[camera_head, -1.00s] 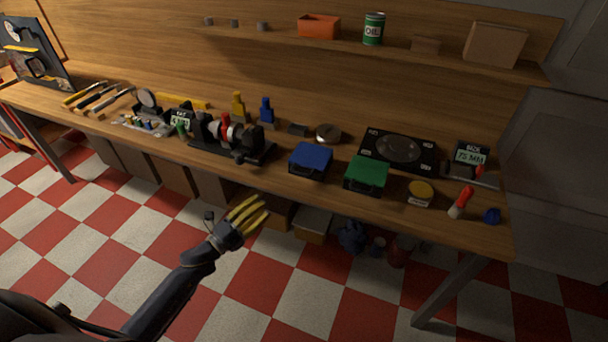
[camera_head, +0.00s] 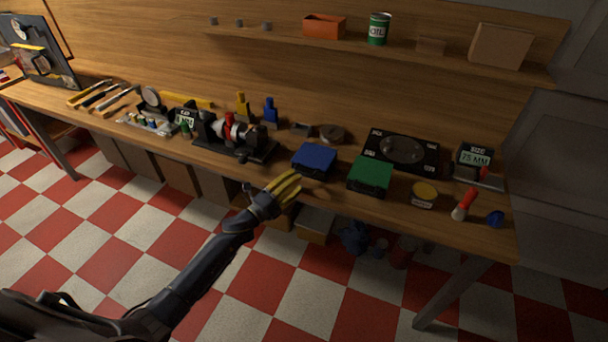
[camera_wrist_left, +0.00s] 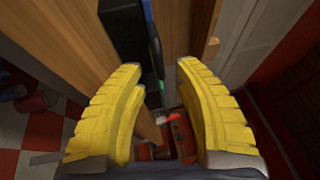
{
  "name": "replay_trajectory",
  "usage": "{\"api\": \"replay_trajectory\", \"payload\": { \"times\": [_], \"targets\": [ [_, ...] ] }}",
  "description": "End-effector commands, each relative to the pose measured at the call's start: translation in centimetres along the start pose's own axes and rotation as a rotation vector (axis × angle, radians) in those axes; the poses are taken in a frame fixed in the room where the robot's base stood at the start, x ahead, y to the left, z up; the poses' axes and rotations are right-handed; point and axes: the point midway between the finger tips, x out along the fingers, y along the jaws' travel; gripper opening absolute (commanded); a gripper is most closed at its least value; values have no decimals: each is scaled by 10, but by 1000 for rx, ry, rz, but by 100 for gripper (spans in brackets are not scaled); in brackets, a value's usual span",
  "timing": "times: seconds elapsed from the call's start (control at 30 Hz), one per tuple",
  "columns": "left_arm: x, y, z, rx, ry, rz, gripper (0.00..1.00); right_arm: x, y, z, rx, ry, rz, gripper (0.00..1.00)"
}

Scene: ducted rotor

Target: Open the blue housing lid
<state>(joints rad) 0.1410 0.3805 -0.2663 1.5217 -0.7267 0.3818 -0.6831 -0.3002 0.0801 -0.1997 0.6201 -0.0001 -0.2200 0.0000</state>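The blue housing (camera_head: 314,158) is a small box with a blue lid on the workbench, right of the black fixture. Its lid looks closed. My left gripper (camera_head: 287,184), with yellow fingers, is just in front of the bench edge, near and below the blue housing's front left side, apart from it. In the left wrist view the fingers of my left gripper (camera_wrist_left: 161,105) are spread wide with nothing between them. A dark box with a blue edge (camera_wrist_left: 149,20) shows beyond them at the top. My right gripper is not in view.
A green-lidded box (camera_head: 370,174) stands close to the right of the blue one. A black fixture with a red part (camera_head: 232,134) stands to the left. The wooden bench edge (camera_head: 345,202) runs beside my gripper.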

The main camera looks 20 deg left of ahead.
Motion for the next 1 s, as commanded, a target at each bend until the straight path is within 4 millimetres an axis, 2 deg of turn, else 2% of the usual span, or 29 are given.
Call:
{"api": "replay_trajectory", "payload": {
  "times": [0.1,0.3,0.77,0.8,1.0],
  "targets": [
    [17,-1,0,0,0,-1,32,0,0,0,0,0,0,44],
    [34,0,0,0,0,0,32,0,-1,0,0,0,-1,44],
    [41,0,0,0,0,0,32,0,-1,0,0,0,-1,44],
    [41,0,0,0,0,0,36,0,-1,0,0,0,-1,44],
    [41,0,0,0,0,0,12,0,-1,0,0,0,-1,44]
  ]
}}
